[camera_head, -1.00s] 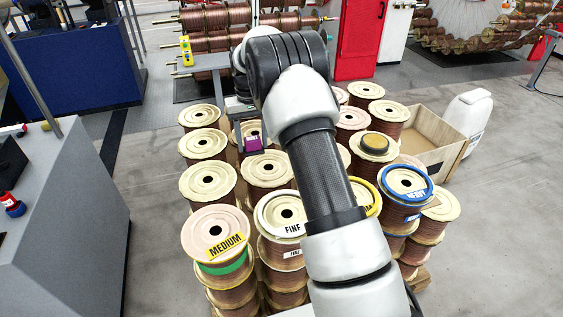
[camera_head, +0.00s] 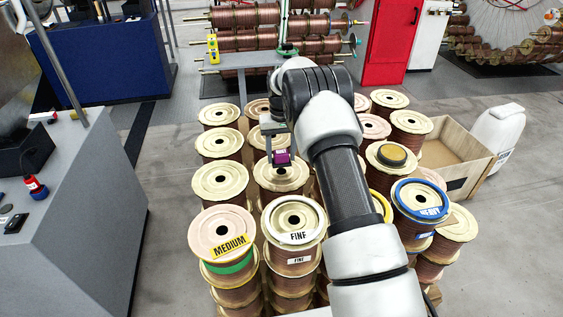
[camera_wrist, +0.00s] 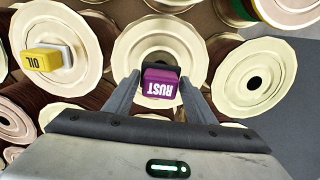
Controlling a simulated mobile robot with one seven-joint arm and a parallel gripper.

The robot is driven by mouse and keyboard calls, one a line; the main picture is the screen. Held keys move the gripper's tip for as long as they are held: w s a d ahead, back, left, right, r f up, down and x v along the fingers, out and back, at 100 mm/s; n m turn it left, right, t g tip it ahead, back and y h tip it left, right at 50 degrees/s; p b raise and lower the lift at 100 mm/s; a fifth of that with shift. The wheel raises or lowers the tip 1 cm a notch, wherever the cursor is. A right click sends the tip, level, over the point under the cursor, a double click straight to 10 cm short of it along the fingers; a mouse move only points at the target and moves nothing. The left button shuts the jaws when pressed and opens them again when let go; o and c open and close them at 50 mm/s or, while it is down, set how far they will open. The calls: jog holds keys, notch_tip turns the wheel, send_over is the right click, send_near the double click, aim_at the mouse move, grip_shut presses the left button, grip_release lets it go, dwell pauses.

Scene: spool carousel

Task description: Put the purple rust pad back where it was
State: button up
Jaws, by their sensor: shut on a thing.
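The purple rust pad (camera_head: 282,157) is a small block with a pale top edge. In the wrist view the pad (camera_wrist: 160,88) reads "RUST", upside down, between the two fingers. My gripper (camera_wrist: 158,84) is shut on it. In the head view it is over the top of the cream-flanged copper spool (camera_head: 262,182) just behind the spool labelled FINE (camera_head: 294,238). The wrist view shows that spool's pale flange (camera_wrist: 128,45) around and behind the pad. I cannot tell whether the pad touches it. My arm hides spools to its right.
Several stacked spools stand close around, including one labelled MEDIUM (camera_head: 230,246) and one with a blue ring (camera_head: 420,209). A yellow OIL block (camera_wrist: 45,58) sits on a neighbouring spool. A wooden crate (camera_head: 455,160) stands at right, a grey bench (camera_head: 85,210) at left.

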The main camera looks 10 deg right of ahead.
aim_at(281, 161)
jog(key=shift+f, duration=1.6)
jog(key=shift+f, duration=0.1)
jog(key=shift+f, duration=0.15)
jog(key=o, duration=1)
